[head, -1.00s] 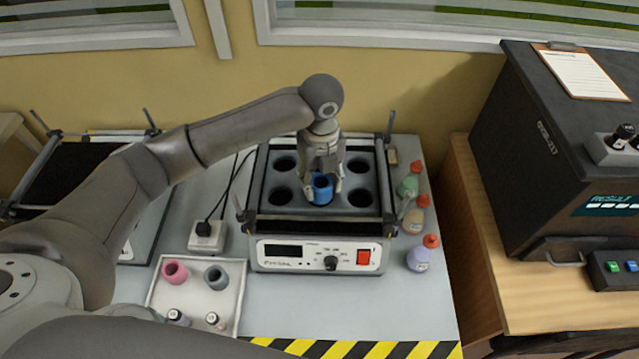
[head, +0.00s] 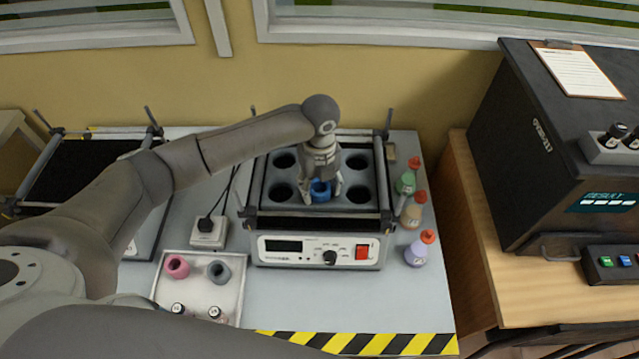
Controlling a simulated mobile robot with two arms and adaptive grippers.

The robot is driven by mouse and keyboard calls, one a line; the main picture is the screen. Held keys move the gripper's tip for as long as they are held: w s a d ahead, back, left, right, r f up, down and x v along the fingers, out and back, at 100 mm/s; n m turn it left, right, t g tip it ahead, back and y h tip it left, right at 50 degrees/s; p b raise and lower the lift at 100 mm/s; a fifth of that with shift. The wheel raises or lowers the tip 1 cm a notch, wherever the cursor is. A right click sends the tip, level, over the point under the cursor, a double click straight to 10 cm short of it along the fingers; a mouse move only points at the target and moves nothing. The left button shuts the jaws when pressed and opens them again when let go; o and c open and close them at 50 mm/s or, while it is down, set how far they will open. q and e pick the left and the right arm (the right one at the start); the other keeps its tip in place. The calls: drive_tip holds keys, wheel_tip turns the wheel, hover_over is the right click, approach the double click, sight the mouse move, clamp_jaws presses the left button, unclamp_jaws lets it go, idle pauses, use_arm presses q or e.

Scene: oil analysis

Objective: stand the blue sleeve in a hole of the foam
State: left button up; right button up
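The foam (head: 301,171) is a grey block with round dark holes, set in the frame of a bench unit. The blue sleeve (head: 320,190) stands upright in the front middle hole, with only its upper part and open top showing. My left gripper (head: 322,198) points down over it, with one finger on each side. A small gap shows between the sleeve and the right finger, so the gripper looks open. The hole behind is hidden by the gripper. My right gripper is out of view.
A white tray (head: 212,292) at front left holds a pink sleeve (head: 177,267), a grey sleeve (head: 219,272) and two small vials. Several red-capped bottles (head: 417,250) stand right of the unit. A dark analyser (head: 540,160) is far right. Other visible holes are empty.

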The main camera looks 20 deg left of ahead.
use_arm(q)
drive_tip(key=shift+o, duration=0.7)
drive_tip(key=shift+r, duration=0.2)
wheel_tip(320, 180, up, 12)
drive_tip(key=b, duration=0.3)
drive_tip(key=shift+s+f, duration=0.1)
